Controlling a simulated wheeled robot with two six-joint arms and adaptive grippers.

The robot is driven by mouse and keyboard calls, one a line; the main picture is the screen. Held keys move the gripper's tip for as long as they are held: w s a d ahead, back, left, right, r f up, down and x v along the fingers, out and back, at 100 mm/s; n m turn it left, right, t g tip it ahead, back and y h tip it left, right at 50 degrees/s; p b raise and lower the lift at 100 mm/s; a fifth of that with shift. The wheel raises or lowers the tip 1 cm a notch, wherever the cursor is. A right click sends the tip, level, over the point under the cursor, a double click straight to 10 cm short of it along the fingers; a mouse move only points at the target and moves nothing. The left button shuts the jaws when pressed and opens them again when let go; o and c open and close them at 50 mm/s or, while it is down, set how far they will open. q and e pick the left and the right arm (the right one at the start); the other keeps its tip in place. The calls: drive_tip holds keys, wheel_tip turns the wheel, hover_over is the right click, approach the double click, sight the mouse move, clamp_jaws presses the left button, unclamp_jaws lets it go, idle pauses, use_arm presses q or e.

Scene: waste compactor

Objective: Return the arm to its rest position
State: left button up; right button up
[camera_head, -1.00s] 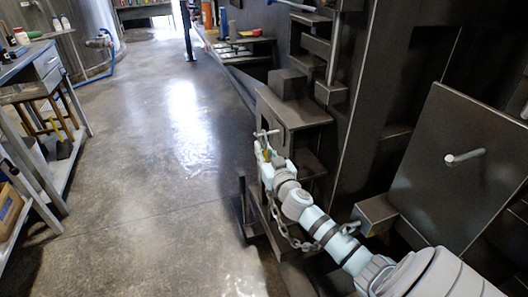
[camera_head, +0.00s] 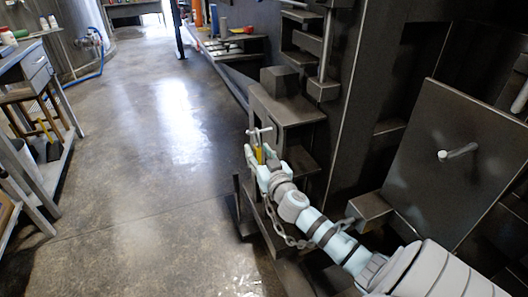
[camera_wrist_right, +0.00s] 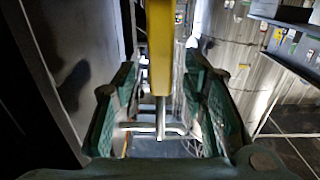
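My right arm comes in from the lower right of the head view. Its gripper (camera_head: 256,158) is at the machine's side, just below a metal T-shaped handle (camera_head: 260,131). A yellow piece (camera_head: 260,154) stands under the handle, between the fingers. In the right wrist view the yellow piece (camera_wrist_right: 161,48) hangs down between the two green fingers (camera_wrist_right: 158,100), with a gap on each side. The fingers are apart and do not appear to grip it. A metal crossbar (camera_wrist_right: 150,127) shows below. My left arm and gripper are not in view.
The dark waste compactor (camera_head: 370,110) fills the right side, with a panel and knob (camera_head: 458,151). A chain (camera_head: 285,233) hangs beside my right arm. A workbench (camera_head: 30,75) and stool (camera_head: 30,95) stand at the left. The floor (camera_head: 150,170) between is clear.

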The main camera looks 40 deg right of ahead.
drive_tip(key=v, duration=1)
drive_tip(key=shift+s+a, duration=0.2)
drive_tip(key=shift+s, duration=0.15)
drive_tip(key=shift+f, duration=0.1)
